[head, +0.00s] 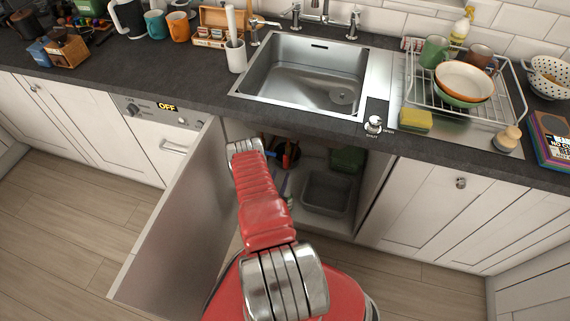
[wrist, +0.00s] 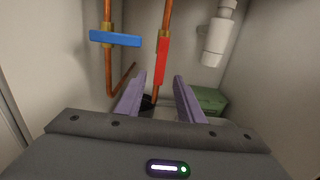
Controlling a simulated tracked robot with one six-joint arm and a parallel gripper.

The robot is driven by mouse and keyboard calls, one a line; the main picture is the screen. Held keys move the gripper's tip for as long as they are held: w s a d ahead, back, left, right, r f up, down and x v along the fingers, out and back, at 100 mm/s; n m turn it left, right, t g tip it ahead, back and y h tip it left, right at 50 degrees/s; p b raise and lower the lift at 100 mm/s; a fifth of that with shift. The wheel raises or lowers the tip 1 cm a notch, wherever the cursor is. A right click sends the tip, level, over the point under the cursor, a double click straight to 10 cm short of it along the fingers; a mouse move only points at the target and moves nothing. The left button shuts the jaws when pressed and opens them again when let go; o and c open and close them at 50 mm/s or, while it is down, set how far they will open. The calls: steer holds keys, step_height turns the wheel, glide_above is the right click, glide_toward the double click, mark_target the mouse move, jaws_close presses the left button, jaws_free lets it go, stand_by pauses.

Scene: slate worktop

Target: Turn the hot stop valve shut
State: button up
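In the wrist view a red lever (wrist: 162,62) sits on the right copper pipe (wrist: 166,14). It points along the pipe, roughly upright. A blue lever (wrist: 115,39) on the left copper pipe (wrist: 107,80) lies across its pipe. My gripper (wrist: 158,84) is open, with two purple fingers spread apart and nothing visibly held. The red lever's lower end shows in the gap between the fingertips; I cannot tell whether it is between them or behind them. In the head view my red arm reaches into the open cabinet, and the levers are small and partly hidden.
The cabinet door (head: 172,220) stands open left of my arm. A white waste trap (wrist: 216,42) hangs right of the red lever. A green box (wrist: 209,100) and grey tub (head: 326,193) stand inside. A knob (head: 374,124) marked SHUT and OPEN is on the worktop.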

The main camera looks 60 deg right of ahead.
mark_target(285, 164)
steer(key=d, duration=0.5)
steer(key=w+d, duration=0.1)
steer(key=d, duration=0.2)
steer(key=shift+w, duration=0.1)
steer(key=shift+a, duration=0.1)
jaws_close()
stand_by(0.4)
